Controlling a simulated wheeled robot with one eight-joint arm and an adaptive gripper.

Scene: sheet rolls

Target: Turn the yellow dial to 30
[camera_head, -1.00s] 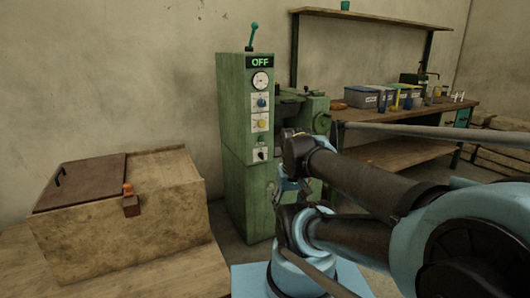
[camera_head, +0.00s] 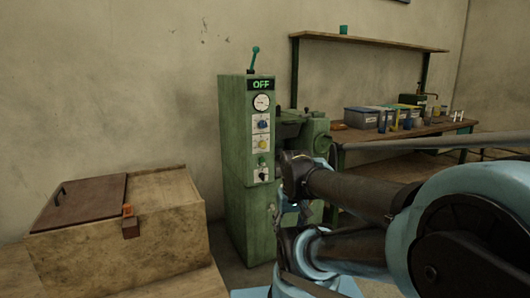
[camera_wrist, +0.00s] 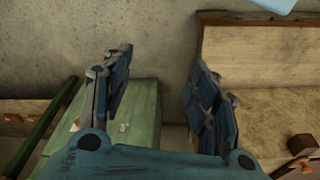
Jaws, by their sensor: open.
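The yellow dial (camera_head: 262,143) is a small knob on a pale plate on the front of the green machine (camera_head: 236,150), below a blue dial (camera_head: 262,124). The marks around it are too small to read. My gripper shows in the wrist view (camera_wrist: 160,65), open, with nothing between its dark blue fingers. The green machine (camera_wrist: 135,115) is behind and below the left finger there. The dial cannot be made out in the wrist view. In the head view my arm is to the right of the panel, apart from the dial.
The machine has an OFF display (camera_head: 262,85), a round gauge (camera_head: 261,102), a lower switch (camera_head: 261,174) and a green lever on top (camera_head: 254,58). A wooden box (camera_head: 165,215) with a brown lid stands at left. A workbench (camera_head: 400,134) with bins stands at right.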

